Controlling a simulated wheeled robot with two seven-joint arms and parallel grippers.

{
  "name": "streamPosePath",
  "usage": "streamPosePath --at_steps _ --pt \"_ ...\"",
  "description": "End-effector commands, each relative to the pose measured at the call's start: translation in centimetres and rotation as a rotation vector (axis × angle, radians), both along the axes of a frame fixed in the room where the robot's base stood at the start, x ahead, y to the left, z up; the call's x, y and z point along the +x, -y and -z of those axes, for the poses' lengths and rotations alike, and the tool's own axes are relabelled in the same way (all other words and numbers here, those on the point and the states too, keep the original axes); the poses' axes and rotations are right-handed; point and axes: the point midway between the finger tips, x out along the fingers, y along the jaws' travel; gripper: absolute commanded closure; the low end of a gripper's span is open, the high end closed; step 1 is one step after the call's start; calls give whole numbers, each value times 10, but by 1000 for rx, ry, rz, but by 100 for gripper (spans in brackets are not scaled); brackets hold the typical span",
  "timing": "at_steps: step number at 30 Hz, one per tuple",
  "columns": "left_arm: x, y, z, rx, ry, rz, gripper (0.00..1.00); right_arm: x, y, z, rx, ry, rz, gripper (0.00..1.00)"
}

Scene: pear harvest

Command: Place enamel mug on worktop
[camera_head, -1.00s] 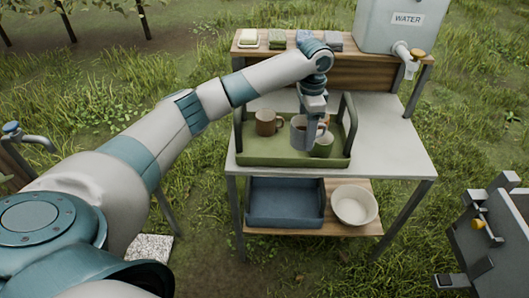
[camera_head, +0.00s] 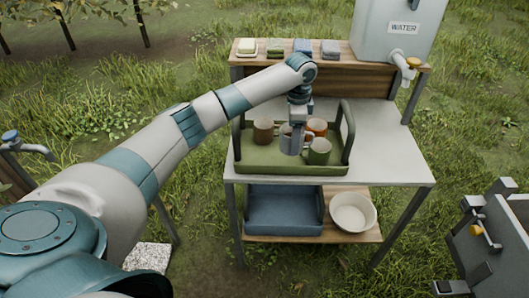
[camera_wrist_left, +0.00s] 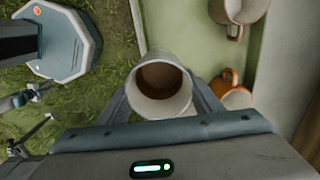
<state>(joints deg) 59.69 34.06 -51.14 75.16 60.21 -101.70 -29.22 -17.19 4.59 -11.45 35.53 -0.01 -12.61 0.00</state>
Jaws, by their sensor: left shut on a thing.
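The pale enamel mug (camera_head: 285,136) is in my left gripper (camera_head: 293,148), which is shut on it over the green tray (camera_head: 290,169) on the worktop (camera_head: 385,165). The wrist view shows the mug (camera_wrist_left: 160,86) between the two fingers, its open mouth facing the camera. A brown mug (camera_head: 263,132), an orange mug (camera_head: 317,126) and a green mug (camera_head: 319,152) are in the tray. The orange mug also shows in the wrist view (camera_wrist_left: 231,90). I cannot tell the held mug's exact height above the tray. My right gripper is not in view.
The worktop is bare to the right of the tray. A water container (camera_head: 398,35) with a tap and several small blocks stand on the rear shelf. A blue bin (camera_head: 284,211) and a cream bowl (camera_head: 353,211) sit below.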

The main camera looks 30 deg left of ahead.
Motion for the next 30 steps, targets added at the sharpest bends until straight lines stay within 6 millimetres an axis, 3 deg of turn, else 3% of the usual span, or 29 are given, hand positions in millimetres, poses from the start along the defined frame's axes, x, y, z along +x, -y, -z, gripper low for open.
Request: streamPosePath --at_steps 15,21,30 --pt "-11 -90 51 2 -2 -5 67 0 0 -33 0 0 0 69" --pt "-12 -101 60 1 -1 -3 67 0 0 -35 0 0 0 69" --pt "-12 -101 61 1 -1 -2 67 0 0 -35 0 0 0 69"
